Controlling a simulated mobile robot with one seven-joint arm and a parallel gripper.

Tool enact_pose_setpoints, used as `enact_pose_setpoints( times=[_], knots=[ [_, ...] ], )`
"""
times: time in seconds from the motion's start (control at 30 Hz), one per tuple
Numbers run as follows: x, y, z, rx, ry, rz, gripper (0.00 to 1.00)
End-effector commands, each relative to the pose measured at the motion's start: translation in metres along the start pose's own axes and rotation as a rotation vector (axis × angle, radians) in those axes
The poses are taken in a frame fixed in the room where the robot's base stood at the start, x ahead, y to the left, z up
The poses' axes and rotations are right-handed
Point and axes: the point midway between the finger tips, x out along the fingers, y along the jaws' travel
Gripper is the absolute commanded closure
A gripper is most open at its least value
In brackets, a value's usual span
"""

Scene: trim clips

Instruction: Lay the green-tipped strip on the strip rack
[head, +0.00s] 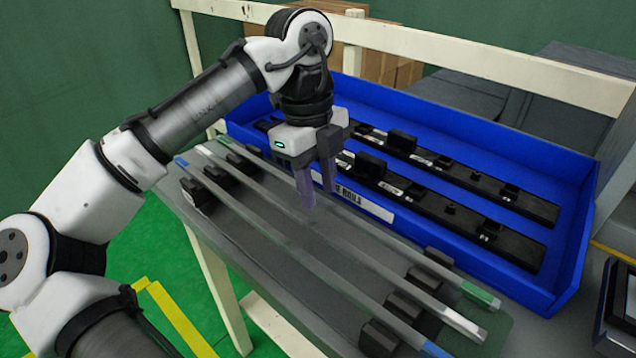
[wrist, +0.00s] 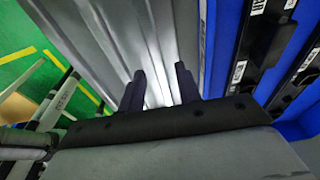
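The green-tipped strip (head: 365,222) is long, thin and pale grey, with green ends at the upper left and lower right in the head view. It lies on the side nearest the blue bin, beside a white-tipped strip (head: 345,282) and a blue-tipped strip (head: 305,260). Black notched holders (head: 430,265) stand under the strips near both ends; I take these for the strip rack. My gripper (head: 318,192) points down above the strips and hides part of them. In the wrist view, its fingers (wrist: 160,92) are apart, with nothing visibly held between them.
A blue bin (head: 575,225) with black clip-bearing bars (head: 460,215) stands right behind the strips, its front wall close to my gripper. A pale rail (head: 480,62) runs behind it. A dark device (head: 620,310) sits at the right edge.

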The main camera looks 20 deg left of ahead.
Motion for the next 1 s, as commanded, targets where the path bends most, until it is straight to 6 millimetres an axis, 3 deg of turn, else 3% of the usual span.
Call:
enact_pose_setpoints(
  times=[0.3, 0.5, 0.7, 1.0],
  knots=[
    [-0.07, 0.0, 0.0, -0.004, -0.003, -0.001, 0.67],
    [-0.104, 0.0, 0.0, -0.003, -0.001, -0.001, 0.67],
    [-0.117, 0.0, 0.0, 0.0, 0.0, -0.001, 0.67],
    [-0.118, 0.0, 0.0, 0.001, 0.001, -0.001, 0.67]
  ],
)
